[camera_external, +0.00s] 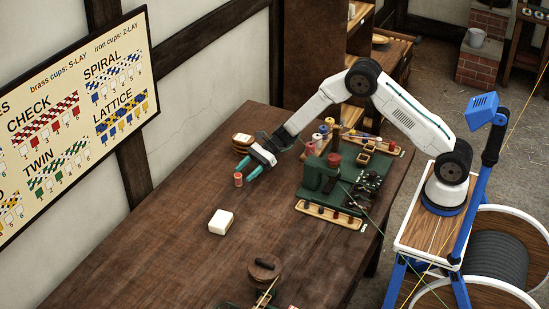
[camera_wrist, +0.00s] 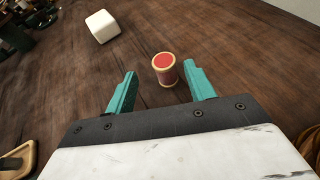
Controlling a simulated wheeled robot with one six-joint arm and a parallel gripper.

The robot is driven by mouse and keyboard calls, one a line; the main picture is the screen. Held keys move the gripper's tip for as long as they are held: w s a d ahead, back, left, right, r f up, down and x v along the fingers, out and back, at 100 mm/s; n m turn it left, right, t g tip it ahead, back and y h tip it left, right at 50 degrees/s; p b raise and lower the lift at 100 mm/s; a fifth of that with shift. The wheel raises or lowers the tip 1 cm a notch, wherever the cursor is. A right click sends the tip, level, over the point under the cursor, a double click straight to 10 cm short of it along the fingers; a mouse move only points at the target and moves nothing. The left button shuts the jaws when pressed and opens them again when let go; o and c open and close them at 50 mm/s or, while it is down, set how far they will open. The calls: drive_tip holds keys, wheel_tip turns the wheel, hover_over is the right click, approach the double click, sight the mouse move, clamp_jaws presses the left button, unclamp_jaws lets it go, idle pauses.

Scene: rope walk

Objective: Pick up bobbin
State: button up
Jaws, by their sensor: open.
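A small bobbin (camera_external: 238,180) with red winding and pale ends stands upright on the wooden table. In the wrist view the bobbin (camera_wrist: 165,68) shows its red top, just past the fingertips and nearer the right finger. My gripper (camera_external: 252,174) reaches down over the table, its teal fingers close to the bobbin. In the wrist view my gripper (camera_wrist: 160,82) is open, with nothing held between the fingers. Whether a finger touches the bobbin cannot be told.
A white block (camera_external: 221,222) lies nearer the front. A green machine (camera_external: 325,170) with several bobbins and trays stands at right. The wooden table (camera_external: 150,255) is clear at left.

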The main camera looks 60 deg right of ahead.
sight(235, 186)
drive_tip(key=x, duration=0.6)
drive_tip(key=shift+w+d+f, duration=0.15)
drive_tip(key=shift+w, duration=0.2)
drive_tip(key=c, duration=1)
